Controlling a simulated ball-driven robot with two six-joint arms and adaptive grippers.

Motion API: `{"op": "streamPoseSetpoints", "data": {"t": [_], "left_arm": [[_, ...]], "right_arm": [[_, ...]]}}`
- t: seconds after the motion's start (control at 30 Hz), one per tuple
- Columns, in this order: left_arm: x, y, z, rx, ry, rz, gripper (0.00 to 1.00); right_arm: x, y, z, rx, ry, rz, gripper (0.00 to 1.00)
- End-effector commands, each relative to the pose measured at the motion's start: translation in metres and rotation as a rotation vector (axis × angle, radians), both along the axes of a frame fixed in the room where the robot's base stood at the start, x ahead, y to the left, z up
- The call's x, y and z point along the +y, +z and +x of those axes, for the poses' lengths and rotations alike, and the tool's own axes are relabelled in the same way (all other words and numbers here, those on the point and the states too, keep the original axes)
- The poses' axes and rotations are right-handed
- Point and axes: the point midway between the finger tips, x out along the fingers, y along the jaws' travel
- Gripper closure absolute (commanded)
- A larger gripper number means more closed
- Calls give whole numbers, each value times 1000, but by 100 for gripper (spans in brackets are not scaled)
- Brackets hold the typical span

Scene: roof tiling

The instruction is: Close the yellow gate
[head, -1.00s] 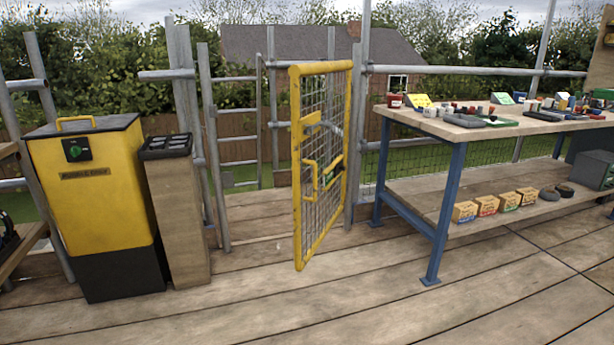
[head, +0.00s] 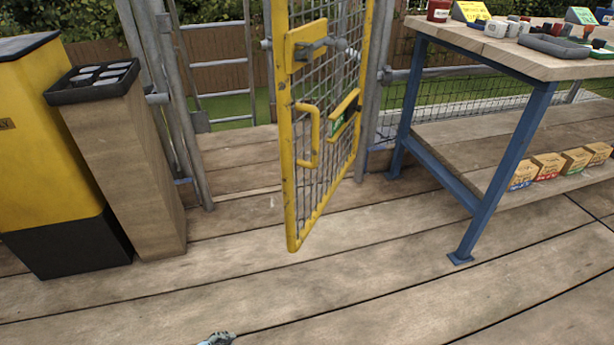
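The yellow gate (head: 290,170) stands open in the middle of the head view, swung out toward me over the deck. It has a yellow frame with grey wire mesh. Its hinge side is by the grey post (head: 372,100) on the right. A yellow pull handle (head: 314,137) and a grey latch bolt (head: 316,47) on a yellow plate are on it. The gate opening is to its left. A small grey piece shows at the bottom edge; I cannot tell if it is part of a gripper. Neither gripper is clearly seen.
A wooden pedestal (head: 135,165) with a black tray on top and a yellow-and-black bin (head: 50,150) stand left of the opening. A blue-legged workbench (head: 497,170) stands right of the gate. The plank deck (head: 330,290) in front is clear.

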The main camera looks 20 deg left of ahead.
Motion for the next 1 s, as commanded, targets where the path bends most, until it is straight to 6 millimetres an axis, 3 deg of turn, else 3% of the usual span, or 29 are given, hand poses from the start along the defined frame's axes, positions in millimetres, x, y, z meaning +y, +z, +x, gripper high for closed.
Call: {"op": "streamPoseSetpoints", "data": {"t": [0.03,0.1,0.2,0.23,0.3,0.4,0.5,0.67,1.0], "left_arm": [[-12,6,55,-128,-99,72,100],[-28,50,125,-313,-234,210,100],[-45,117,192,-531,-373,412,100],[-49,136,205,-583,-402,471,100],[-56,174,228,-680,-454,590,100],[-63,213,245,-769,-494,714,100],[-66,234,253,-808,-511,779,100],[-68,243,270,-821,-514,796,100],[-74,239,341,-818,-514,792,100]], "right_arm": [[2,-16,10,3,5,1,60],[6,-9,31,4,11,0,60],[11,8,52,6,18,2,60],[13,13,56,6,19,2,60],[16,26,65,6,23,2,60],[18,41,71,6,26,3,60],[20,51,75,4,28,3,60],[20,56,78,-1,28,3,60],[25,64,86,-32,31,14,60]]}}
